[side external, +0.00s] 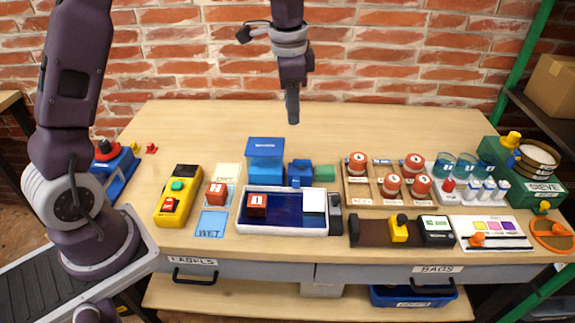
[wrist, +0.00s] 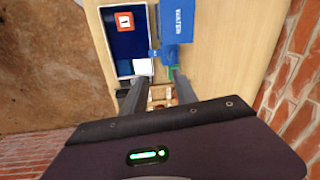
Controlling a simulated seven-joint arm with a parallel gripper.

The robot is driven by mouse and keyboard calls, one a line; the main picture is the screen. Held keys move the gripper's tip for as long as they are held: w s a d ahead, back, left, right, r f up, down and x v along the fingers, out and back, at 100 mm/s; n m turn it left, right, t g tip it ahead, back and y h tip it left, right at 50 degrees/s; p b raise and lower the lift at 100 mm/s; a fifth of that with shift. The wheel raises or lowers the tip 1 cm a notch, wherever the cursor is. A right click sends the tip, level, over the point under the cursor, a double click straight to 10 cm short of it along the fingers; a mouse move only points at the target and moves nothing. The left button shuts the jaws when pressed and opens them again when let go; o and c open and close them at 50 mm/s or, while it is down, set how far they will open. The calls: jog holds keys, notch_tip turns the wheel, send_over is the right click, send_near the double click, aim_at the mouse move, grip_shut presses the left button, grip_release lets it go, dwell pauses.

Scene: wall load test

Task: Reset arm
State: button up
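My gripper (side external: 293,107) hangs high above the back middle of the table, pointing down, clear of everything below it. In the side view its fingers overlap, seen edge-on. In the wrist view the two fingers of my gripper (wrist: 159,94) stand apart with nothing held between them. The wooden table (side external: 215,125) lies below with its items set out on it.
A white-rimmed tray (side external: 283,233) holds a red block (side external: 257,204). Behind it stands a blue box (side external: 265,160). Red-topped jars (side external: 392,185) stand to the right, a yellow control box (side external: 178,195) to the left. The table's back strip is clear; a brick wall (side external: 200,60) rises behind.

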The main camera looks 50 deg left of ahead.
jog(key=s+d+r+n+t, duration=0.2)
jog(key=s+r+n, duration=0.1)
jog(key=s+r, duration=0.65)
jog(key=s+d+f+n+t, duration=0.2)
jog(key=s+n, duration=0.2)
jog(key=s, duration=1.4)
jog(key=shift+s+d+h, duration=0.15)
jog(key=shift+s+h, duration=0.1)
jog(key=shift+h, duration=0.15)
